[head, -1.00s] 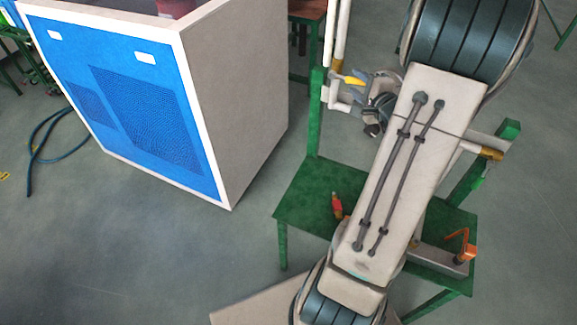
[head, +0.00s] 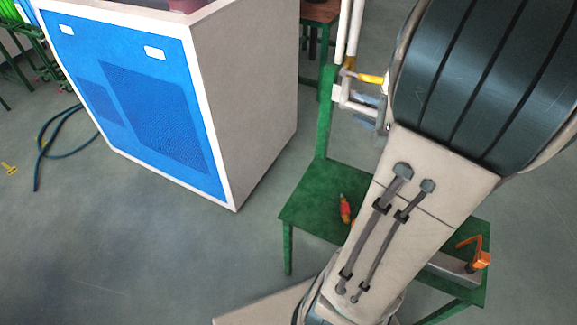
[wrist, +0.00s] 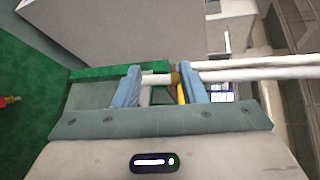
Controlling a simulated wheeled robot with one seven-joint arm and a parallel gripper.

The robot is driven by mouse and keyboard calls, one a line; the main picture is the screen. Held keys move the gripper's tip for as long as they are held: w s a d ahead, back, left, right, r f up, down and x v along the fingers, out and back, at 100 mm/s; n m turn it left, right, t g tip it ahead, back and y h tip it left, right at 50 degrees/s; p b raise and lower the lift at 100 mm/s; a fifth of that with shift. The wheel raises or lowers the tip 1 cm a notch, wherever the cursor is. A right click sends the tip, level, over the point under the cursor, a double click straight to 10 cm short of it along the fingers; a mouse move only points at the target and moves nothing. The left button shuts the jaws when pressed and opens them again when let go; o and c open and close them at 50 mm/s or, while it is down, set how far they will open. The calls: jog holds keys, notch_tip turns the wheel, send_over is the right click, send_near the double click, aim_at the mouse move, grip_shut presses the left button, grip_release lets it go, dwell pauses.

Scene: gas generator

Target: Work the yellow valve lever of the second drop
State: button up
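The yellow valve lever (head: 370,78) shows in the head view on a white pipe drop (head: 355,35) at the green stand, just left of my arm. In the wrist view the yellow lever (wrist: 181,93) lies between my fingers, close to the right one, beside a brass fitting (wrist: 175,78). My gripper (wrist: 161,82) is open, with its two blue-grey fingers apart. I cannot tell whether the right finger touches the lever.
A blue-fronted cabinet (head: 165,110) stands left of the green stand (head: 305,205). A red and yellow item (head: 345,208) and an orange-handled item (head: 480,260) are on the stand's top. A hose (head: 50,145) lies on the floor.

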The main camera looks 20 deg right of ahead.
jog(key=s+a+f+n+g+y, duration=0.1)
jog(key=a+f+n+g, duration=0.1)
jog(key=a, duration=0.4)
jog(key=s+a+f+n+g+y+b, duration=0.1)
jog(key=s+a+f+n+g, duration=0.1)
jog(key=a+n+g, duration=0.2)
jog(key=s+a+f+n+g+y, duration=0.1)
jog(key=a+n+g+y, duration=0.1)
jog(key=a, duration=0.8)
jog(key=shift+s+f+n+g+b, duration=0.35)
jog(key=shift+n+g, duration=0.45)
jog(key=shift+g, duration=0.4)
jog(key=shift+w+d, duration=0.1)
jog(key=shift+w, duration=0.05)
